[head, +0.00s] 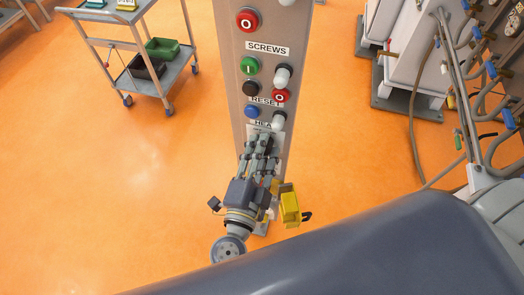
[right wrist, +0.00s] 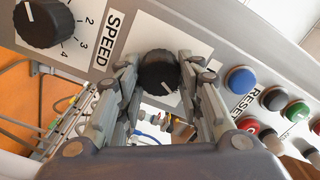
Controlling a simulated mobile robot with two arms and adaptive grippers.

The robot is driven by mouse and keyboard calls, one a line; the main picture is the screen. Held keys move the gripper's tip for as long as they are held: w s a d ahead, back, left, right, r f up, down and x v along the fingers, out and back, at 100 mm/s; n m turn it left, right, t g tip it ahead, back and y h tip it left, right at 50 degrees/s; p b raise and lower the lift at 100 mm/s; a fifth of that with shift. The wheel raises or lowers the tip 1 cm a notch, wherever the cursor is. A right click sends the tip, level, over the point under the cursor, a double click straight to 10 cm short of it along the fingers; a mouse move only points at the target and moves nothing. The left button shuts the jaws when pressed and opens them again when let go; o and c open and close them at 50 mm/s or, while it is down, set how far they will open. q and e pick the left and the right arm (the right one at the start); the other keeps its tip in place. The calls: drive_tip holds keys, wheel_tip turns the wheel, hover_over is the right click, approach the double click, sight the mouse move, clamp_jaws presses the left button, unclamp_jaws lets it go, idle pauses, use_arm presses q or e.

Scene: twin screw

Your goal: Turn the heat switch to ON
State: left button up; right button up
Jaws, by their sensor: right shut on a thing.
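The heat switch is a black round knob (right wrist: 158,72) with a pale pointer line, on a white plate of the control panel in the right wrist view. My right gripper (right wrist: 160,85) has one finger on each side of the knob and is shut on it. In the head view my right gripper (head: 264,143) reaches up the grey panel post (head: 229,70) to just below the partly covered HEAT label (head: 264,123). There the gripper hides the knob. The words around the switch are covered, so I cannot read its setting. My left gripper is not in view.
A SPEED dial (right wrist: 45,22) sits left of the switch in the right wrist view, with a blue button (right wrist: 240,80) to the right. In the head view, a yellow box (head: 290,205) is beside my right gripper. A trolley (head: 178,68) stands at left; open orange floor lies between.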

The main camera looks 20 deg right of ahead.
drive_tip(key=shift+m, duration=0.5)
drive_tip(key=o, duration=1.1)
drive_tip(key=shift+c, duration=0.2)
drive_tip(key=shift+n, duration=0.3)
